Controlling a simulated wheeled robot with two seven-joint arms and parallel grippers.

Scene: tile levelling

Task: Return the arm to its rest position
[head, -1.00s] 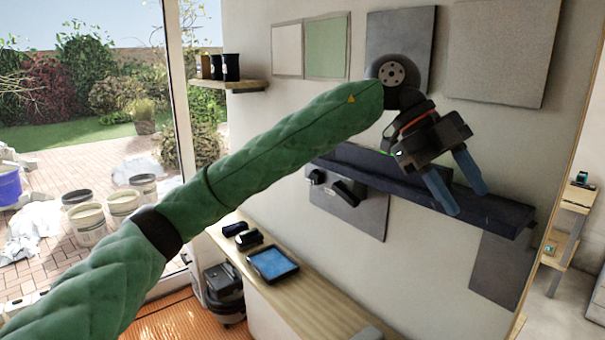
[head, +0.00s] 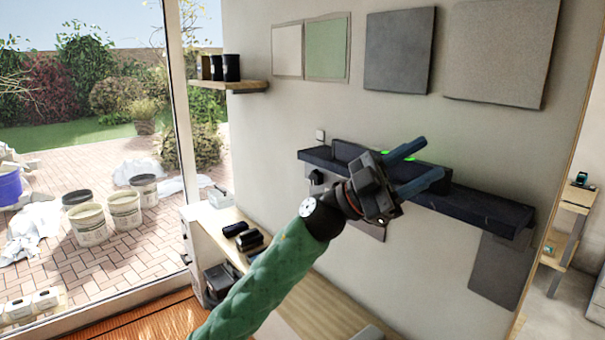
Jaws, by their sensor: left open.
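My left arm, in a green quilted sleeve, comes up from the bottom of the head view. Its gripper (head: 416,164) is open, with two blue fingers pointing right and slightly up. Nothing shows between the fingers. The gripper is in front of the dark wall shelf (head: 480,207) and covers its middle; I cannot tell how far apart they are. My right gripper is not in view.
A wooden worktop (head: 318,300) runs below the shelf, with dark devices (head: 246,238) at its far end. Grey tiles (head: 400,50) hang on the wall above. A small shelf with dark cups (head: 231,68) is by the window. Buckets (head: 124,209) stand outside.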

